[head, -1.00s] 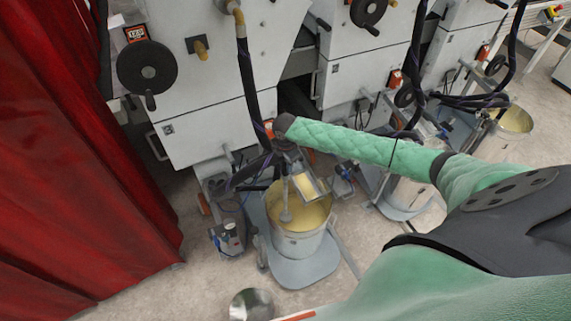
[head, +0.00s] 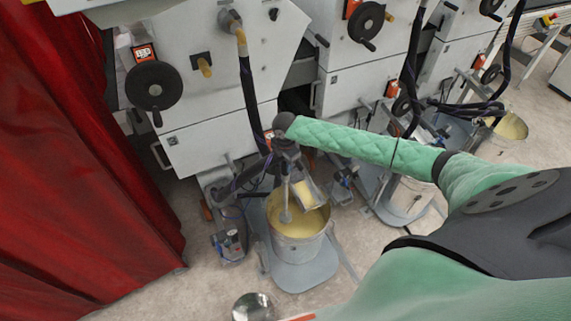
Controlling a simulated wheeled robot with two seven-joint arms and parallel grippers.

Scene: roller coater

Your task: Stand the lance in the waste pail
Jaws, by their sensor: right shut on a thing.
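My right arm comes in from the right, and its gripper (head: 296,178) points down over a metal pail (head: 298,246) holding pale yellow liquid. The right gripper is shut on the lance (head: 286,198), a thin grey rod. The lance stands nearly upright inside this pail, with its wider round foot (head: 286,216) at the liquid; whether the foot is dipped in is hard to tell. A shiny round metal vessel (head: 252,307) is cut off by the bottom edge; I cannot tell for sure whether it is the waste pail. My left gripper is not in view.
A black hose (head: 249,95) hangs from the white machine (head: 212,135) down to the lance area. The yellow pail stands on a grey base plate (head: 300,279). A red curtain (head: 80,170) closes off the left. Floor is bare at lower left.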

